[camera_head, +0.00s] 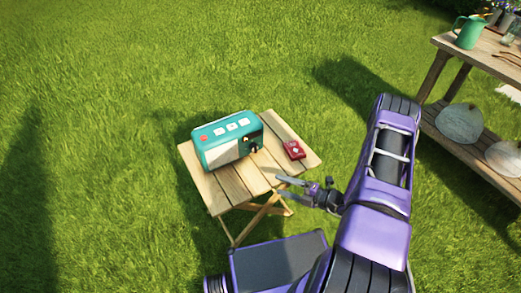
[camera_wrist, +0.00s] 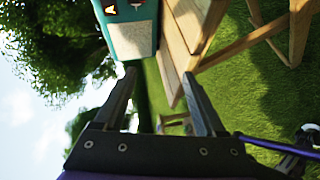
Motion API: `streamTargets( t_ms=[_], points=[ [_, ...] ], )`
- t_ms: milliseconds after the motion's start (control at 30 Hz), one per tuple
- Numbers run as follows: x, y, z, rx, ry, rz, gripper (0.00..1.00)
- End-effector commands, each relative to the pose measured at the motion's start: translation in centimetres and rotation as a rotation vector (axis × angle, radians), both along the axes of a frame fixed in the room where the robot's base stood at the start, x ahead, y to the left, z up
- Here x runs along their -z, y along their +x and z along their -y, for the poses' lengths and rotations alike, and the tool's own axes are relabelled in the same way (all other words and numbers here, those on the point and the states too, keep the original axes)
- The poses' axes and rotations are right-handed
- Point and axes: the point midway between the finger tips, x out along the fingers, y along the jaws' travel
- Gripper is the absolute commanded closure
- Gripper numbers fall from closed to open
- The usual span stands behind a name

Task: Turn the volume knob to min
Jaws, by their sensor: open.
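A teal radio (camera_head: 228,140) with a pale front stands on a small wooden folding table (camera_head: 232,190). Its top has a red button and several white ones. A dark knob (camera_head: 252,150) shows near the right end of its front; I cannot read its setting. My gripper (camera_head: 278,187) is open and empty by the table's near right edge, apart from the radio. In the wrist view the radio (camera_wrist: 130,38) appears turned on its side beyond the open fingers (camera_wrist: 160,82), with part of a dark knob (camera_wrist: 137,3) at the top edge.
Open grass surrounds the small table.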

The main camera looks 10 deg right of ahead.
Motion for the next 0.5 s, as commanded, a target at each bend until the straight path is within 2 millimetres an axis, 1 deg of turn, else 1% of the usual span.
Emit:
streamTargets(
  t_ms=[33,100,200,300,367,500],
  points=[
    [0.2,-0.2,0.2,0.121,0.127,-0.032,0.28],
    [0.0,-0.1,0.5,0.254,0.27,-0.063,0.28],
    [-0.3,0.1,1.2,0.378,0.411,-0.084,0.28],
    [-0.4,0.3,1.5,0.436,0.477,-0.092,0.28],
    [-0.4,0.7,1.5,0.449,0.491,-0.093,0.28],
    [-0.4,2.4,0.6,0.446,0.49,-0.094,0.28]
  ],
)
